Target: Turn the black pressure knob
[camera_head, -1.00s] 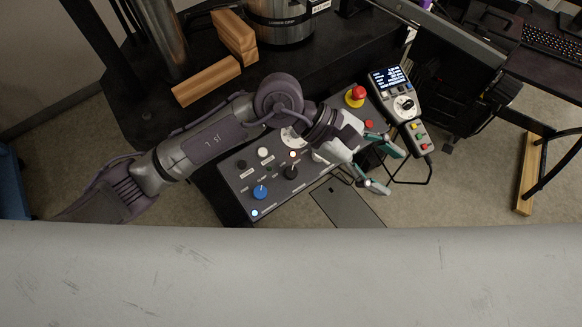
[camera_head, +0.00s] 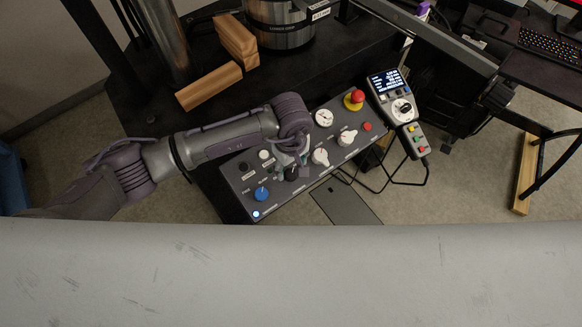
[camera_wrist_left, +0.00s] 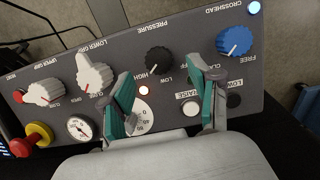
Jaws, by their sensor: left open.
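The black pressure knob (camera_wrist_left: 158,60) is on the grey control panel (camera_wrist_left: 190,30), under the PRESSURE label, with LOW and HIGH marked beside it. In the head view the knob (camera_head: 291,173) shows just below my left gripper (camera_head: 289,158), partly covered. In the left wrist view my left gripper (camera_wrist_left: 160,78) is open and empty. Its two teal-padded fingers stand apart, with the knob seen between and slightly beyond their tips. I cannot tell how high the tips are above the panel. My right gripper is not in view.
A blue knob (camera_wrist_left: 234,41), white grip knobs (camera_wrist_left: 95,72), a gauge (camera_wrist_left: 140,117) and a white RAISE button (camera_wrist_left: 190,108) sit around the knob. A red emergency button (camera_head: 354,97) and a handheld controller (camera_head: 398,100) are farther right.

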